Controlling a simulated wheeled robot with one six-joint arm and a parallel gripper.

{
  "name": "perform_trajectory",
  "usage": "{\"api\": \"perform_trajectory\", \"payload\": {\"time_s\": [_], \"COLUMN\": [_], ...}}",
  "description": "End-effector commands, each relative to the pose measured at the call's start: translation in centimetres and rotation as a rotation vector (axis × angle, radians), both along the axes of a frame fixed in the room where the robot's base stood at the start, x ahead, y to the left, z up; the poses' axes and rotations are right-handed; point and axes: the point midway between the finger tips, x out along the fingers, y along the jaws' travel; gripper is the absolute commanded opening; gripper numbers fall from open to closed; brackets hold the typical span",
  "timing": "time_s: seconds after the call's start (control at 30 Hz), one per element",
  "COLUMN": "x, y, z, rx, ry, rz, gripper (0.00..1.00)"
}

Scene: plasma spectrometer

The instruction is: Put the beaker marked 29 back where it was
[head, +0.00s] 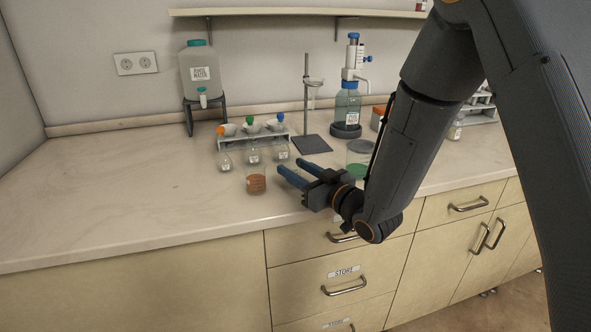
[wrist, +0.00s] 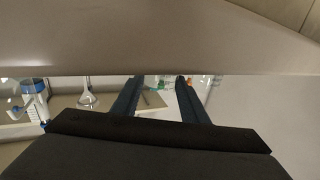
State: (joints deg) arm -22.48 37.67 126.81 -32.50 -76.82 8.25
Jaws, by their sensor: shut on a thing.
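My gripper (head: 292,168) has blue fingers that stretch over the front of the counter. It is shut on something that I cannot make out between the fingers. In the wrist view the two fingers (wrist: 160,80) show spaced apart, with their tips at the edge of a large pale surface. A glass beaker with orange-brown contents (head: 256,183) stands on the counter just left of the fingertips. A glass beaker with green contents (head: 358,168) stands to the right, behind my gripper and partly hidden by my arm. I cannot read the number 29 on any beaker.
A rack (head: 237,142) with coloured-capped vessels stands behind the brown beaker, with small labelled flasks in front. A stand (head: 312,144), a dispenser bottle (head: 347,108) and a water container (head: 201,72) stand farther back. The counter's left side (head: 110,205) is clear.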

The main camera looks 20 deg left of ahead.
Motion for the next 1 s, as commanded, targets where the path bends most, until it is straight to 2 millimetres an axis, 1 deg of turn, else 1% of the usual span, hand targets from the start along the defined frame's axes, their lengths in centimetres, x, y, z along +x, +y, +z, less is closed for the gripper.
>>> {"api": "perform_trajectory", "payload": {"time_s": [0.1, 0.13, 0.23, 0.5, 0.63, 0.77, 1.0], "x": [0.0, 0.0, 0.0, 0.0, 0.0, -1.0, -3.9], "y": [0.0, 0.0, 0.0, 0.0, 0.0, -1.7, -5.8], "z": [-0.3, -0.4, -0.3, -0.3, 0.2, 0.0, 0.0], "rx": [0.000, 0.000, 0.000, 0.000, 0.000, 0.001, 0.001], "ry": [0.000, 0.000, 0.000, 0.000, 0.000, 0.001, 0.001], "rz": [0.000, 0.000, 0.000, 0.000, 0.000, -0.004, -0.005], "gripper": [0.14, 0.41, 0.58, 0.59, 0.59, 0.59, 0.59]}}
